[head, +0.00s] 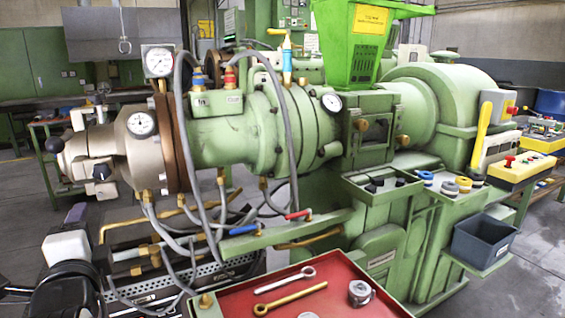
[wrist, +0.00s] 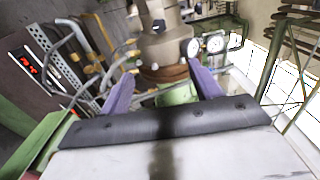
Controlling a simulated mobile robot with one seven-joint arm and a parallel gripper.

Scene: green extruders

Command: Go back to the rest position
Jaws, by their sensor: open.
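My gripper (wrist: 162,82) is open, its two purple fingers spread wide with nothing held between them in the wrist view. In the head view my gripper (head: 76,212) is at the lower left, with one purple finger showing beside its white body; the other finger is hard to make out. It is in front of and below the tan nozzle end (head: 103,160) of the green extruder (head: 232,135), apparently apart from it. In the wrist view the nozzle end (wrist: 162,45) is beyond the fingers.
A red tray (head: 345,283) at the front holds two wrenches (head: 287,288) and a small metal part (head: 360,292). Grey hoses (head: 183,105) hang from the extruder near my arm. A dark bin (head: 484,240) is at right. Open floor (head: 22,225) shows at the far left.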

